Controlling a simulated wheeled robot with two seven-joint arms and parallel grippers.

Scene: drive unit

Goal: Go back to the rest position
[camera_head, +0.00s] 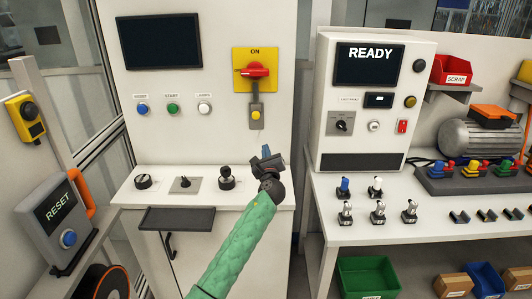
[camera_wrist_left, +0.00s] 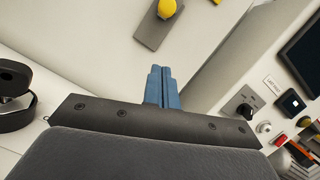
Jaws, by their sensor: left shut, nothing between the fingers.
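My left gripper (camera_head: 266,150) is at the end of the green-sleeved arm in the head view, just above the white console ledge (camera_head: 262,190). Its blue fingers (camera_wrist_left: 161,86) are together and empty in the left wrist view. The gripper is in front of the white panel, below the yellow button on the grey plate (camera_head: 256,114). That button also shows ahead of the fingers in the left wrist view (camera_wrist_left: 166,9). The fingers appear apart from it. My right gripper is in neither view.
A black joystick (camera_head: 226,178) stands on the ledge close to the left of my gripper. A white READY cabinet (camera_head: 325,115) stands to the right, on a bench (camera_head: 460,232) with several small fittings. A RESET box (camera_head: 62,222) is at the left. Open air lies before the panel.

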